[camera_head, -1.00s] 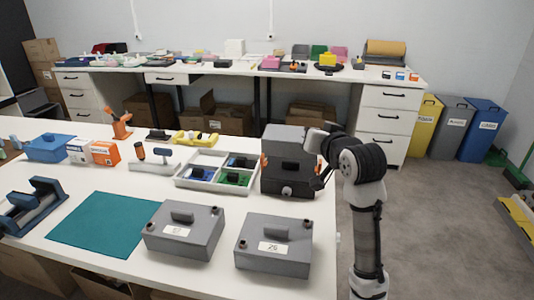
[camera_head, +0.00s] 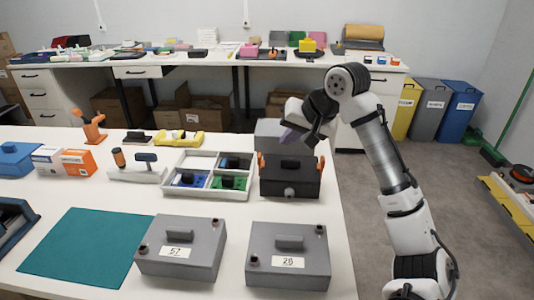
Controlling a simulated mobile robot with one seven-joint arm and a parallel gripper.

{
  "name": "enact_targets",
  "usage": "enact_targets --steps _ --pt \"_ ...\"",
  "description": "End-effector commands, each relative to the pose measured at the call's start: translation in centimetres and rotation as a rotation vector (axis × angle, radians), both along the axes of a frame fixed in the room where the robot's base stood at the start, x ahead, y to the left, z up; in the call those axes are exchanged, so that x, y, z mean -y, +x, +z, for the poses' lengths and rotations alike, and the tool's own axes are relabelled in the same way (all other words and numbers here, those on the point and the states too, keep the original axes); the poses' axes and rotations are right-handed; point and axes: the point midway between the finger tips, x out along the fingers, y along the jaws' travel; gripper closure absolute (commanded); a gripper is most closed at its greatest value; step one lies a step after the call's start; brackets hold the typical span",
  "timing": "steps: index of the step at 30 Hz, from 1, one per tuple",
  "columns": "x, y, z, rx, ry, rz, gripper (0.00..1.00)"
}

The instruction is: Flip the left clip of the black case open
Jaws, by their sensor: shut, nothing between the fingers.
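The black case (camera_head: 290,188) stands upright near the right end of the front table, with a dark handle on its front and grey upper parts behind. Its left clip (camera_head: 262,162) is orange and sits on the left edge of the front. The right clip (camera_head: 321,163) is also orange, on the right edge. Whether either clip is open or closed is too small to tell. My gripper (camera_head: 291,138) is above the case front, up and to the right of the left clip and apart from it. It is shut and empty, and it hides part of the case's upper right.
A divided grey tray (camera_head: 203,194) with small parts stands just left of the case. Two grey boxes, labelled 57 (camera_head: 181,247) and 26 (camera_head: 288,255), stand in front. A teal mat (camera_head: 80,250) lies left. The table ends close to the case's right.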

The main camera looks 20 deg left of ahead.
Motion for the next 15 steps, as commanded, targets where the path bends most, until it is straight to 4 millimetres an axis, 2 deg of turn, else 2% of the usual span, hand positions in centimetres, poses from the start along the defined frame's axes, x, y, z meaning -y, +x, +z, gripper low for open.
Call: enact_targets --steps 8,15 --pt "-0.2 0.0 -0.2 0.001 0.001 0.001 1.00" --pt "-1.9 0.8 -2.7 0.001 0.000 0.001 1.00"
